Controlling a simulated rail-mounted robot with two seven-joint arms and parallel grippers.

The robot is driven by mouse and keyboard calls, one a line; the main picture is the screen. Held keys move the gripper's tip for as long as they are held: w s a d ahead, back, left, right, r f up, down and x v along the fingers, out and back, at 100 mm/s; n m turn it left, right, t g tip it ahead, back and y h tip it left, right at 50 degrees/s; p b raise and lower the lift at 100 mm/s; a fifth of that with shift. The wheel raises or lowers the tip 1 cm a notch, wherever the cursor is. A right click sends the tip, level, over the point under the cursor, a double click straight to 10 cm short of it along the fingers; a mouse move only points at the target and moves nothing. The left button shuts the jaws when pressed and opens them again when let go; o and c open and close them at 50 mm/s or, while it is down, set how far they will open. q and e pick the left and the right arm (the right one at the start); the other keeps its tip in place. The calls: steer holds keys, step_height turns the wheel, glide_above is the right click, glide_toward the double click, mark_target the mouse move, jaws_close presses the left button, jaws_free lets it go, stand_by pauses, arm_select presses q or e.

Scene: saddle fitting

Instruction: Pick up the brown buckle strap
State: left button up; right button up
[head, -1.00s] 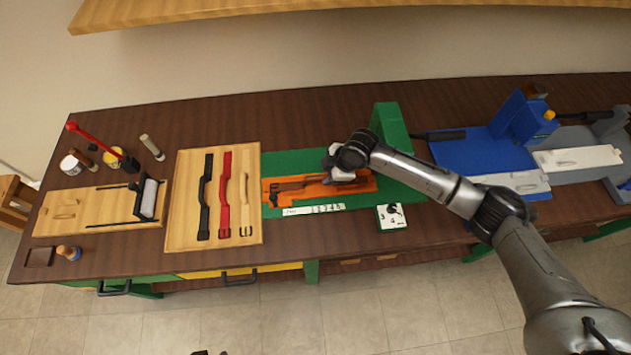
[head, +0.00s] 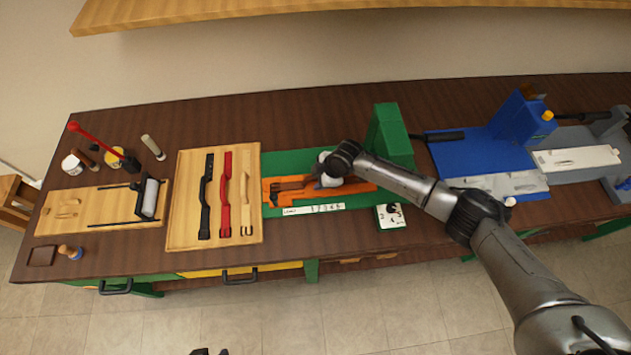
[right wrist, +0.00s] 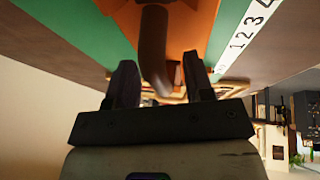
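The brown buckle strap (head: 291,187) lies along the orange fixture (head: 352,187) on the green base. My right gripper (head: 322,177) is low over the fixture in the head view and covers part of the strap. In the right wrist view, its two dark fingers (right wrist: 160,82) stand apart, with the brown strap (right wrist: 153,45) showing between them and space on both sides. I cannot tell how far the fingertips reach down beside it. Small dark parts at the bottom edge of the head view may be my left gripper; its state cannot be made out.
A wooden board (head: 183,225) with black, red and tan straps is left of the green base. A green upright block (head: 390,135) stands behind the right arm. A white number strip (head: 314,209) and a card block (head: 389,216) lie in front.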

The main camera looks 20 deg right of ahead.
jaws_close()
stand_by(0.3)
